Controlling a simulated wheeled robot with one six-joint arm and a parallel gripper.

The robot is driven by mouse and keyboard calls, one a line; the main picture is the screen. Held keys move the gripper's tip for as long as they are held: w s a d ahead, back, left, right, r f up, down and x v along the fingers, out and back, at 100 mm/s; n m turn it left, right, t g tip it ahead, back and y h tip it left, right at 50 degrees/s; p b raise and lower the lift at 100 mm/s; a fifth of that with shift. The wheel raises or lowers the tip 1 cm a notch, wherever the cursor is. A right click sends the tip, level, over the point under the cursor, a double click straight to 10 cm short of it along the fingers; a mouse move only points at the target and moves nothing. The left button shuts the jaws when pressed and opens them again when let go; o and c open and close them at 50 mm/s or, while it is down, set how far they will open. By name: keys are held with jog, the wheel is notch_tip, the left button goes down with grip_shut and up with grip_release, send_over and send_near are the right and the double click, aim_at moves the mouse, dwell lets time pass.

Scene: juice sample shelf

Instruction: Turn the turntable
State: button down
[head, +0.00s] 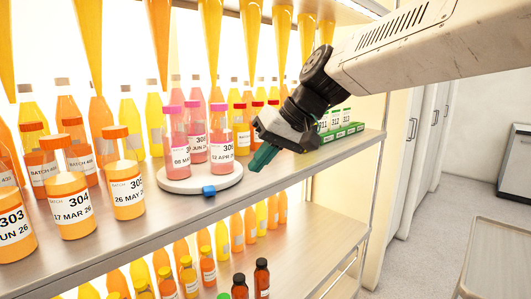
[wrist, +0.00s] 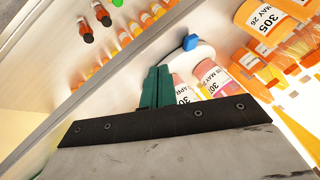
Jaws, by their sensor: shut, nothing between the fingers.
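The turntable (head: 178,184) is a pale round disc on the upper shelf, with a blue tab (head: 209,190) on its front rim. My gripper (head: 260,160) is just right of the disc, fingers shut and empty, pointing down and left, apart from the blue tab. In the wrist view the green fingers (wrist: 155,88) are together, with the blue tab (wrist: 190,42) beyond them to the right and part of the turntable (wrist: 205,52) showing. The gripper body hides part of the bottles there.
Orange sample jars (head: 127,190) stand left of the turntable near the shelf edge. A green rack of small vials (head: 335,135) stands to the right. Tall bottles line the back, and dispensing cones (head: 157,40) hang above. The shelf front right of the blue tab is bare.

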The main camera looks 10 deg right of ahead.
jog(key=x, duration=0.5)
jog(key=shift+a+f, duration=0.25)
jog(key=a, duration=0.3)
jog(key=shift+s+r, duration=0.15)
jog(key=shift+s, duration=0.15)
jog(key=shift+a, duration=0.25)
